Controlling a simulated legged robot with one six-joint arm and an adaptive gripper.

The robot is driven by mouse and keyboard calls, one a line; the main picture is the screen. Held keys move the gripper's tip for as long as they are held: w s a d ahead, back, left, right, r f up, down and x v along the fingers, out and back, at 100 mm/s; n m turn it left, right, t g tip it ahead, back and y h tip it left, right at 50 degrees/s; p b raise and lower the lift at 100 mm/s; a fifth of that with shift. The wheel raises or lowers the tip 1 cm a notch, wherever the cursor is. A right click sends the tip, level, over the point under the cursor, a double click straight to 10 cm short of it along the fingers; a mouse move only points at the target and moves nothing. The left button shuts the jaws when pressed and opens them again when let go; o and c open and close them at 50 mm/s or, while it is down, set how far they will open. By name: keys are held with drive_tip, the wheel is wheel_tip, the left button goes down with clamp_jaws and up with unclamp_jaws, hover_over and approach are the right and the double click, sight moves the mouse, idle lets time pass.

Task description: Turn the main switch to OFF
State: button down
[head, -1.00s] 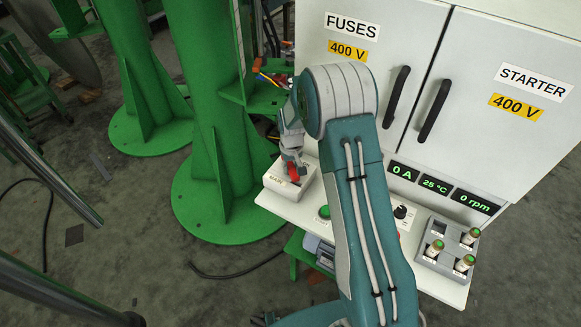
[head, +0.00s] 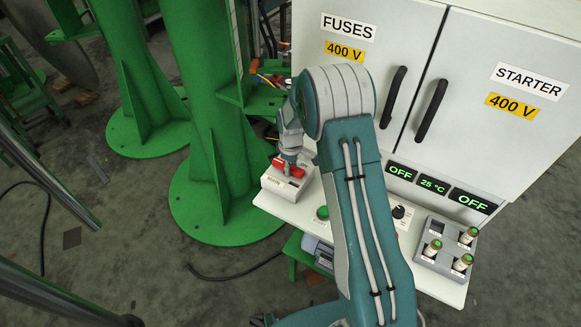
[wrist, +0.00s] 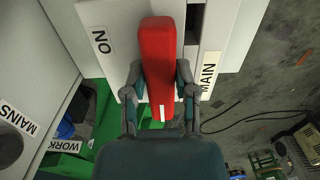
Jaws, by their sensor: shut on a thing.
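The main switch is a light box with a red handle (head: 288,168) at the left end of the cabinet's shelf in the head view. In the wrist view the red handle (wrist: 158,65) is a long bar with a white mark near its close end. My gripper (wrist: 160,95) is shut on the red handle, one finger on each side. In the head view my gripper (head: 289,155) is at the switch from above. The outer displays (head: 472,201) on the cabinet read OFF.
The cabinet with "FUSES" and "STARTER" doors (head: 480,110) stands behind the shelf. A green button (head: 322,213), a black knob (head: 399,211) and a grey fuse holder (head: 425,259) are further right on the shelf. A green column (head: 215,130) stands close on the left.

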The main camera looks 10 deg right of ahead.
drive_tip(key=shift+w, duration=0.1)
idle(0.3)
drive_tip(key=shift+c, duration=2)
unclamp_jaws()
wheel_tip(320, 180, up, 12)
drive_tip(key=shift+a, duration=0.1)
